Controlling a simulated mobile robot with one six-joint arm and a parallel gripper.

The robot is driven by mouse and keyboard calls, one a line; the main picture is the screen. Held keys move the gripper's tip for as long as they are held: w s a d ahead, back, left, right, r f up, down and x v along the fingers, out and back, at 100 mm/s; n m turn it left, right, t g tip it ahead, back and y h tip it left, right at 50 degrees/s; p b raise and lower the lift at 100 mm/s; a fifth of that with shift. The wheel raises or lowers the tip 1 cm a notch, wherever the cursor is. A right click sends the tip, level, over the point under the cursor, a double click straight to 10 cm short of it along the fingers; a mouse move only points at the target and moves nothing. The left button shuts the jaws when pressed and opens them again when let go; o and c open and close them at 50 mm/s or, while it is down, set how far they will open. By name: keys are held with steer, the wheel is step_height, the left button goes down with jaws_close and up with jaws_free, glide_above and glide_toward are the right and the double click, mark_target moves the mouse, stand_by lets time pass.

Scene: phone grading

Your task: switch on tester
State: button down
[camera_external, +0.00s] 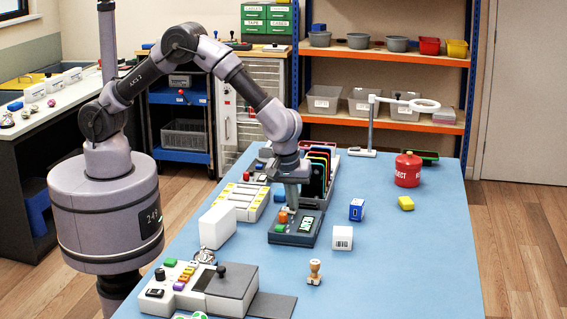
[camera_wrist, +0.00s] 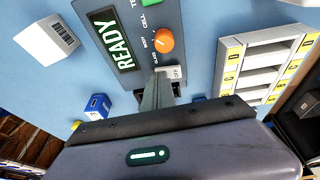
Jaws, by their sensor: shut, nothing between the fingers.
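The tester (camera_external: 293,236) is a dark grey box on the blue table, with an orange knob (camera_wrist: 164,40) and a display (camera_wrist: 115,46) lit green that reads READY. A small light-coloured piece (camera_wrist: 174,71) sits at the tester's near edge in the wrist view; its lettering is too small to read. My gripper (camera_external: 292,207) points down over the back of the tester. In the wrist view my gripper (camera_wrist: 158,78) is shut and empty, its tips right beside the light piece. I cannot tell whether they touch it. The fingers hide part of the tester's edge.
A white box with a barcode (camera_external: 342,238) and a blue box (camera_external: 356,209) stand right of the tester. A yellow-labelled tray (camera_external: 243,201) is on its left. A rack of coloured phones (camera_external: 318,172) stands close behind. The table's front right is clear.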

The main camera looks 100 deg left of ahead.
steer(key=shift+s+f, duration=0.2)
steer(key=shift+s, duration=0.1)
steer(key=shift+s+r+b, duration=0.15)
steer(key=shift+s+b, duration=0.15)
steer(key=shift+s, duration=0.3)
steer(key=shift+r+p, duration=0.3)
steer(key=shift+r, duration=0.1)
steer(key=a+p+v, duration=0.1)
steer(key=p+v, duration=0.4)
steer(key=v, duration=0.8)
steer(key=shift+w+r, duration=0.25)
